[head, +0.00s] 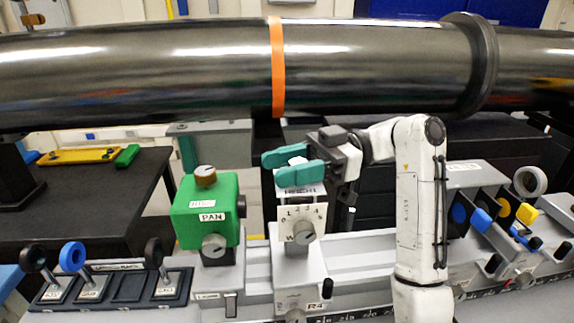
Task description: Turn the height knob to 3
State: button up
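The height knob (303,232) is a grey round knob on a pale dial plate (288,215) with numbers around its top. It faces me on a light grey stand in the middle of the head view. Which number it points to is too small to tell. A label (300,189), apparently reading HEIGHT, is above the dial, partly covered by my gripper. My gripper (274,168) has two teal fingers pointing left, above the dial and apart from the knob. The fingers are apart; a small white part shows between or behind them.
A green box (205,212) marked PAN, with its own knobs, stands left of the dial. A black rack (112,284) with ring-handled pieces is at front left. Filter-like blue and yellow parts (527,213) stand at right. A large dark pipe (150,72) with an orange band crosses behind.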

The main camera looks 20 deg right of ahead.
jog(key=shift+o, duration=1)
jog(key=shift+r, duration=0.15)
jog(key=shift+r, duration=0.35)
notch_tip(320, 180, up, 2)
jog(key=shift+s+r, duration=0.15)
jog(key=shift+r, duration=0.1)
jog(key=s+r+b, duration=0.2)
jog(key=s+r, duration=0.7)
jog(key=s, duration=0.4)
jog(key=shift+s+d+r, duration=0.2)
jog(key=shift+s+r, duration=0.05)
jog(key=shift+s, duration=0.15)
